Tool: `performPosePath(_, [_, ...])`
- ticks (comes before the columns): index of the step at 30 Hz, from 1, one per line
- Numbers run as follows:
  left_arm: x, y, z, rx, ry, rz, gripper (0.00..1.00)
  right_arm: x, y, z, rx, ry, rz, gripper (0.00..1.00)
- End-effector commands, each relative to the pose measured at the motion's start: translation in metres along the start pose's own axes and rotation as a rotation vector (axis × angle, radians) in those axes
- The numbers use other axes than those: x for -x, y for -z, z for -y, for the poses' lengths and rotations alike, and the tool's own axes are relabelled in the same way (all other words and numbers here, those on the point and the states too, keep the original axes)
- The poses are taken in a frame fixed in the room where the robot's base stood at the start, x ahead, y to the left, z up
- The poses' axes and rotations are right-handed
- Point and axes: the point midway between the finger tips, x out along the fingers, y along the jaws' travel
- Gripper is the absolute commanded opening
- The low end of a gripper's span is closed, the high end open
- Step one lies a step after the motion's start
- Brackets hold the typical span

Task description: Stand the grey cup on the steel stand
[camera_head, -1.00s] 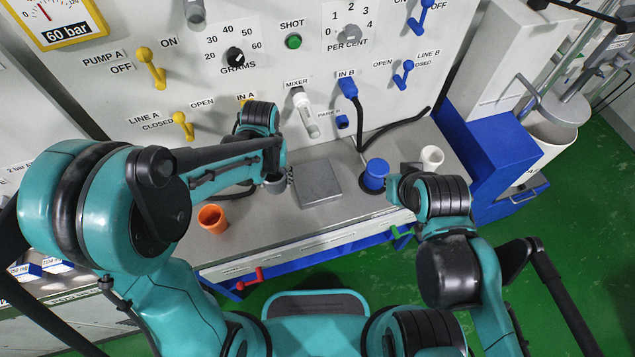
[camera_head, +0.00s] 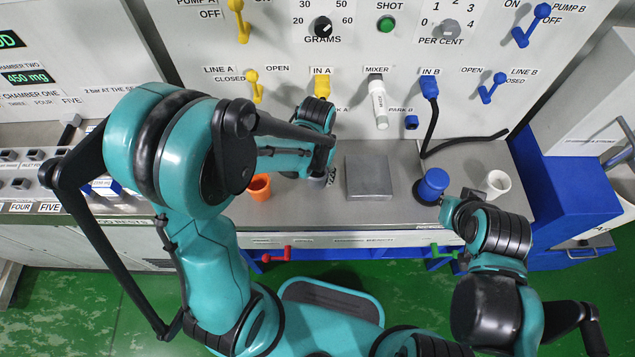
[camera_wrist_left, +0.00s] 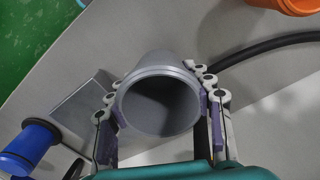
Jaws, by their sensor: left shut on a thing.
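My left gripper (camera_wrist_left: 160,110) is shut on the grey cup (camera_wrist_left: 158,78), with one finger on each side of its wall. The cup's open mouth faces the left wrist camera. In the head view the grey cup (camera_head: 318,182) is mostly hidden by my left arm, just left of the steel stand. The steel stand (camera_head: 368,178) is a flat square grey block with a bare top; it also shows in the left wrist view (camera_wrist_left: 82,108). I cannot tell whether the cup touches the bench. My right gripper (camera_head: 452,212) is near the blue cup, its fingers not clear.
An orange cup (camera_head: 258,187) stands left of my left gripper. A blue flanged cup (camera_head: 432,186) and a white cup (camera_head: 497,183) stand right of the stand. A black hose (camera_head: 436,125) hangs behind. The control panel (camera_head: 350,60) closes off the back.

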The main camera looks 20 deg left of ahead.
Motion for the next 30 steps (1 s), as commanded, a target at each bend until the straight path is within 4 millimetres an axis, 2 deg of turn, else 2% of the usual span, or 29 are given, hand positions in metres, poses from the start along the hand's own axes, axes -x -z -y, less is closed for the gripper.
performPosePath(9, [-0.041,0.0,0.0,-0.001,0.0,0.0,0.23,-0.017,-0.012,0.0,0.0,0.0,0.0,0.0])
performPosePath(20, [-0.043,0.0,0.0,-0.001,0.0,0.0,0.23,-0.018,-0.013,0.0,0.0,0.0,0.0,0.0])
performPosePath(21, [-0.044,0.0,0.0,-0.001,0.0,0.0,0.54,-0.019,-0.013,0.0,0.0,0.0,0.0,0.0])
performPosePath(23, [-0.043,0.0,0.0,-0.001,0.0,0.0,0.7,-0.018,-0.013,0.0,0.0,0.0,0.0,0.0])
performPosePath(24, [-0.043,0.0,0.0,-0.001,0.0,0.0,0.73,-0.018,-0.013,0.0,0.0,0.0,0.0,0.0])
performPosePath(30, [-0.042,0.0,0.0,-0.001,0.0,0.0,0.73,-0.018,-0.013,0.0,0.0,0.0,0.0,0.0])
